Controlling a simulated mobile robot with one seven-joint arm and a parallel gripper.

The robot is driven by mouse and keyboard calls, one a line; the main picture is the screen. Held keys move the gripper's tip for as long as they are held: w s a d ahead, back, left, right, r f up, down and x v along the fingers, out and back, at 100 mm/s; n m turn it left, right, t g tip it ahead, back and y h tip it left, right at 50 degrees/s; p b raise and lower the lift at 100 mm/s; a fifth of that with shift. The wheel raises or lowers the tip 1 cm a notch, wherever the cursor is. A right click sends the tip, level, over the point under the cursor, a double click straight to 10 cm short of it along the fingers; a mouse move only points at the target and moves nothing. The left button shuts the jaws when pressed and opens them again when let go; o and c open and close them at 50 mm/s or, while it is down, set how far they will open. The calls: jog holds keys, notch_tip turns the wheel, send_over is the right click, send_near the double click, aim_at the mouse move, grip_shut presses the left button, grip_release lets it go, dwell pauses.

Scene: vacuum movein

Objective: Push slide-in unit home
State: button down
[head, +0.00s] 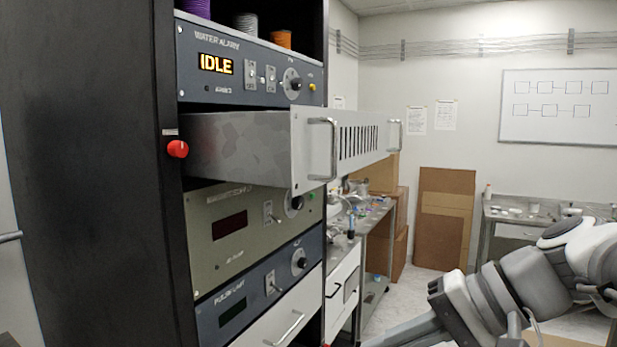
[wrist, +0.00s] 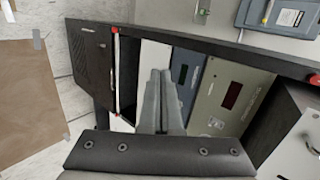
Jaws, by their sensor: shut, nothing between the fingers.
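The slide-in unit (head: 345,143) is a light grey box with a vented front and two bar handles. In the head view it sticks well out of the dark rack (head: 90,150), between the blue panel above and the green panel below. In the wrist view part of a grey unit, likely the same one, shows at the lower right (wrist: 295,135). My gripper (wrist: 160,74) is shut and empty in the wrist view. It appears in front of the lower panels, apart from the slide-in unit. The head view shows my arm at the lower right, with the fingers out of frame.
A red knob (head: 177,149) is on the rack's upright beside the unit's opening. The panel above (head: 245,70) reads IDLE. A green panel (head: 240,235), a blue panel (head: 255,290) and a white drawer (head: 285,325) are below. Benches and cardboard (head: 445,220) stand further back.

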jog(key=w+d+r+m+t+y+p, duration=0.1)
jog(key=w+d+r+t+y, duration=0.3)
jog(key=r, duration=0.5)
jog(key=w+d+r+t+y+p, duration=0.1)
jog(key=w+d+r+y+p, duration=0.1)
jog(key=w+d+r, duration=0.45)
jog(key=s+a+r+p+x, duration=0.1)
jog(key=s+p+x, duration=0.1)
jog(key=x, duration=1.1)
jog(key=shift+a+r+p, duration=0.2)
jog(key=shift+a+p, duration=0.15)
jog(key=shift+p, duration=0.45)
jog(key=shift+s+a, duration=0.1)
jog(key=b+x, duration=0.7)
jog(key=x, duration=1.2)
jog(key=shift+a, duration=0.25)
jog(key=shift+w+a, duration=0.3)
jog(key=shift+a+r, duration=0.1)
jog(key=shift+r, duration=0.1)
